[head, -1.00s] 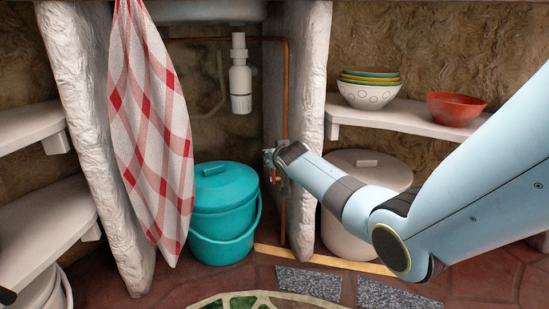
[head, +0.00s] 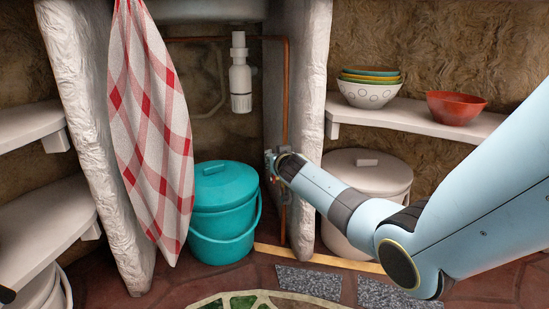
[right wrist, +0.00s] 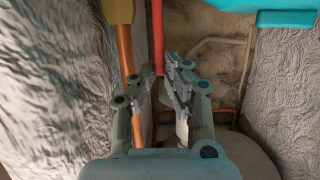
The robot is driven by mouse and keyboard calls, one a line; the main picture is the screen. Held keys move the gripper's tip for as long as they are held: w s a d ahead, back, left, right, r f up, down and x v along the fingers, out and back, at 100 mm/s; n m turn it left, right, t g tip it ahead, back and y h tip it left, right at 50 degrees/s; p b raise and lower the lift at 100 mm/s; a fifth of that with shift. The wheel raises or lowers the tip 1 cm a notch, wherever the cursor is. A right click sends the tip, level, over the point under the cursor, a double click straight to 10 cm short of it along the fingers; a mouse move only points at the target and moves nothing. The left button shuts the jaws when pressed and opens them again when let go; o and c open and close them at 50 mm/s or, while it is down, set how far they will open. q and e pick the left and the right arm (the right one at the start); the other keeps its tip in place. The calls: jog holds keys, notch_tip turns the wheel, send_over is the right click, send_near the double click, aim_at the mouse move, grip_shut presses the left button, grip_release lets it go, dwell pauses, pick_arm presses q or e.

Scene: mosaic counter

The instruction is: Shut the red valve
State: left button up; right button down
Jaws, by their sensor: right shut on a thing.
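The red valve handle (right wrist: 158,38) is a straight red bar in the right wrist view, coming in from the top edge. Its end lies between the fingers of my right gripper (right wrist: 160,88), which are shut on it. The brass-coloured valve body (right wrist: 117,12) sits on a copper pipe to the left of the bar. In the head view my right gripper (head: 271,163) is at the copper pipe (head: 285,100), beside the white wall's edge. There the gripper hides most of the valve.
A teal lidded bucket (head: 222,205) stands left of the pipe. A checked cloth (head: 150,130) hangs further left. A rough white wall (head: 308,100) stands right of the pipe, with a pale lidded bin (head: 375,165) and a shelf of bowls (head: 410,116) beyond it.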

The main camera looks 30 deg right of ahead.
jog(key=shift+s, duration=0.1)
jog(key=c, duration=1.7)
grip_release()
jog(key=v, duration=1.2)
jog(key=shift+d+f, duration=0.1)
jog(key=shift+f, duration=0.05)
